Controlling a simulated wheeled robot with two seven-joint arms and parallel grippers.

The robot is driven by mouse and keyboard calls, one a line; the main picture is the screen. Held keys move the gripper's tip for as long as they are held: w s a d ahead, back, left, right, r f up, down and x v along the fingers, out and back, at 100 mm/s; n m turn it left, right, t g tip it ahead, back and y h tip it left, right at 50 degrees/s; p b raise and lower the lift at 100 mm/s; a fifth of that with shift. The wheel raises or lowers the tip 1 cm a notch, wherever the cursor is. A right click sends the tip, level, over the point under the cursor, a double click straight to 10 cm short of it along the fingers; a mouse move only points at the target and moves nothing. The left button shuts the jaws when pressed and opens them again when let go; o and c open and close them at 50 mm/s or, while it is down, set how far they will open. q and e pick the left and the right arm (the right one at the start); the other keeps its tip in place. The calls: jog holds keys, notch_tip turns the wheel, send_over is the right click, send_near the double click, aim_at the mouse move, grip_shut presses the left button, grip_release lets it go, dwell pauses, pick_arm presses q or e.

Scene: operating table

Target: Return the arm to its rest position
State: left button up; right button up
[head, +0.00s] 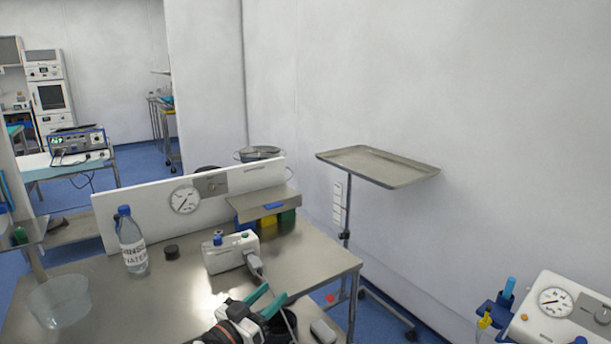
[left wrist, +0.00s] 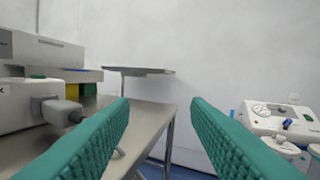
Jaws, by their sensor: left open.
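My left gripper (head: 276,291) is at the bottom middle of the head view, low over the front right part of the steel table (head: 190,287). Its two teal fingers are apart with nothing between them. They also frame the left wrist view (left wrist: 160,103), where the gap shows only the table edge and wall behind. A white box (head: 231,253) with a blue and a green knob stands just beyond the gripper, with a grey plug (head: 255,264) at its front. In the left wrist view the plug (left wrist: 62,111) is left of the fingers, apart from them. My right gripper is not in view.
A water bottle (head: 132,243), a dark cap (head: 171,252) and a clear bowl (head: 60,300) stand on the table's left part. A white gauge panel (head: 140,204) runs along the back. A tray stand (head: 380,165) and a gauge machine (head: 565,310) are to the right.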

pick_arm(q)
jog(key=s+a+f+n+g+y, duration=0.25)
jog(key=s+f+y, duration=0.25)
jog(key=s+f, duration=0.3)
jog(key=s+a+f+n+g+y, duration=0.25)
jog(key=s+a+f+y, duration=0.2)
jog(key=s, duration=0.55)
jog(key=s+a+f+g+y, duration=0.1)
jog(key=s+a+f+g, duration=0.1)
jog(key=s, duration=0.5)
jog(key=s+a+f+g, duration=0.1)
jog(key=s+a+g, duration=0.15)
jog(key=s, duration=0.45)
jog(key=s+a+f+g+y, duration=0.1)
jog(key=s+f+g, duration=0.15)
jog(key=s, duration=0.45)
notch_tip(320, 180, down, 20)
jog(key=g+p, duration=0.1)
jog(key=p, duration=0.2)
jog(key=s+a+f+g+p, duration=0.1)
jog(key=s+a+f+p, duration=0.1)
jog(key=s+f, duration=1.3)
jog(key=shift+s+a+f+m, duration=0.25)
jog(key=shift+s+a+m, duration=0.15)
jog(key=shift+s, duration=0.8)
